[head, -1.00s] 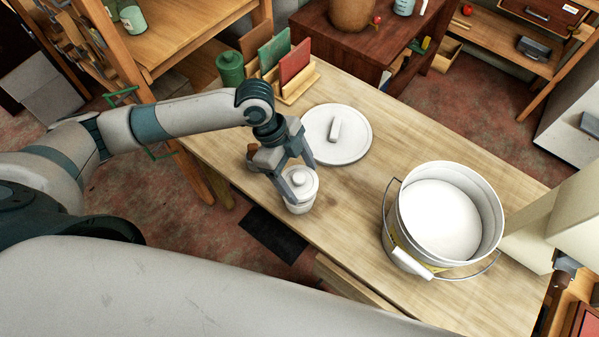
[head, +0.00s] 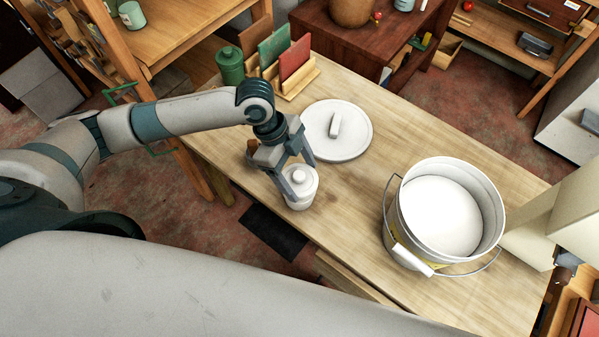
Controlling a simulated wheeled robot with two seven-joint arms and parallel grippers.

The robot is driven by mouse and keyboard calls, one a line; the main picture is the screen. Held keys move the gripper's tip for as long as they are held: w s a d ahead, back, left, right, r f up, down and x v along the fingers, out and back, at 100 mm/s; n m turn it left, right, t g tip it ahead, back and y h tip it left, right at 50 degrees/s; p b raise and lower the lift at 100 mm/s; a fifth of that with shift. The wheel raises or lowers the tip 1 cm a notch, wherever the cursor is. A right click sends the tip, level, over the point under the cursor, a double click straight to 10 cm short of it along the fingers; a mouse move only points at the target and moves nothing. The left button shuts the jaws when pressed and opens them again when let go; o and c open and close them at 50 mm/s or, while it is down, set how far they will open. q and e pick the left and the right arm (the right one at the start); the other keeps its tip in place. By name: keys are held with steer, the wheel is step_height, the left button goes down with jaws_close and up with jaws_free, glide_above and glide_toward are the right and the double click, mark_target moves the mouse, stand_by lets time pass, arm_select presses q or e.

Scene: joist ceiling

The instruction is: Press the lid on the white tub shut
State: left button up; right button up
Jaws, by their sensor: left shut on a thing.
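A small white tub (head: 299,203) stands upright on the wooden bench near its front edge. A round white lid (head: 303,185) with a knob sits on top of it, looking level; whether it is fully seated is too small to tell. My left gripper (head: 297,178) comes down from behind and left, its fingers shut about the lid at its left and back sides. The fingers partly hide the rim. My right gripper is not in view.
A large white bucket (head: 400,218) with a wire handle stands at the bench's right. A large white disc with a grip (head: 352,143) lies behind the tub. A green canister (head: 230,66) and a wooden rack (head: 295,88) stand at the back left. Bench between tub and bucket is clear.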

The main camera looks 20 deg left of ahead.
arm_select(q)
steer(key=shift+f+b, duration=0.3)
steer(key=shift+f, duration=0.75)
stand_by(0.4)
steer(key=o, duration=1.3)
steer(key=shift+c, duration=0.2)
steer(key=shift+w+a+r, duration=0.1)
steer(key=shift+a+r, duration=0.2)
steer(key=shift+r, duration=0.35)
steer(key=b+v, duration=0.3)
steer(key=v, duration=1.3)
steer(key=shift+d, duration=0.1)
